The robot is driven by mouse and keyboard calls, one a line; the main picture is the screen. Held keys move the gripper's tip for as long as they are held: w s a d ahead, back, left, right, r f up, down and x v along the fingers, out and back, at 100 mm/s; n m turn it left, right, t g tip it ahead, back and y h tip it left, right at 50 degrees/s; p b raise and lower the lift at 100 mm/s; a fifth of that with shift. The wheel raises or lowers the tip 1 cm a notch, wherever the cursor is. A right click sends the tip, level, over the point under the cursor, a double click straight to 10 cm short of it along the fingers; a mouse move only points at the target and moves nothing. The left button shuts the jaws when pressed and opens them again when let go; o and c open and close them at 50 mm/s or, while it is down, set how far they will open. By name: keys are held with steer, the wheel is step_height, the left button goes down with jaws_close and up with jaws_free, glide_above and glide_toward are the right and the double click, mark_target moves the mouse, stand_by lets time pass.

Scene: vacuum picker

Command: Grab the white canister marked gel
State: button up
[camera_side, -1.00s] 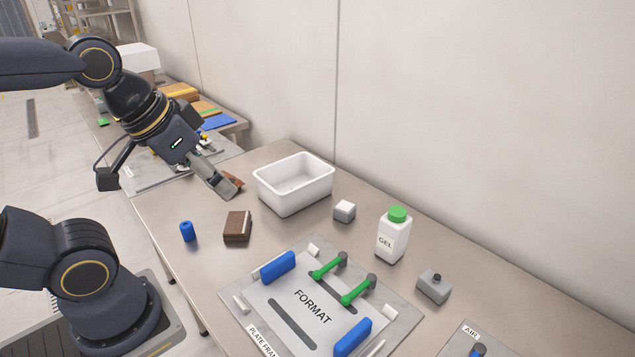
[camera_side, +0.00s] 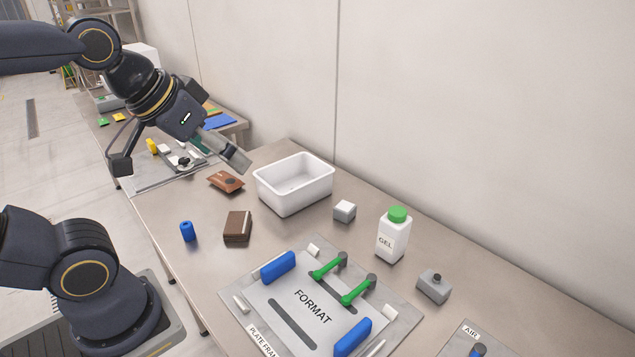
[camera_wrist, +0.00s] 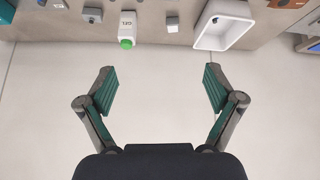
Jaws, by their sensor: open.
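The white canister marked GEL (camera_side: 391,243) has a green cap and stands upright on the table, right of the white bin. In the wrist view the canister (camera_wrist: 127,24) is near the top, left of centre, with its green cap facing me. My gripper (camera_side: 240,165) is in the air near the far left of the bin, well apart from the canister. In the wrist view my gripper (camera_wrist: 160,90) is open, with nothing between its fingers but plain wall behind.
The white bin (camera_side: 293,204) stands between my gripper and the canister. A small grey-white block (camera_side: 344,211) and a grey block with a knob (camera_side: 433,287) flank the canister. The FORMAT plate (camera_side: 254,308) with green handles lies in front. Brown objects (camera_side: 237,226) and a blue cylinder (camera_side: 187,231) are at left.

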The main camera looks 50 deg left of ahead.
steer(key=w+r, duration=0.3)
steer(key=w, duration=0.5)
steer(key=g, duration=0.1)
glide_above(391, 223)
steer(key=s+a, duration=0.2)
steer(key=s, duration=0.2)
step_height(391, 223, down, 12)
steer(key=shift+m+g, duration=0.3)
steer(key=shift+g, duration=0.4)
steer(key=x, duration=0.5)
steer(key=s+d+x, duration=0.1)
steer(key=x, duration=0.4)
steer(key=s+d+f+x, duration=0.1)
steer(key=x, duration=0.4)
steer(key=shift+d, duration=0.1)
steer(key=shift+w+x, duration=0.2)
steer(key=shift+x, duration=1.3)
steer(key=shift+w+x, duration=0.15)
steer(key=shift+x, duration=1.35)
steer(key=shift+r, duration=0.2)
steer(key=c, duration=1.5)
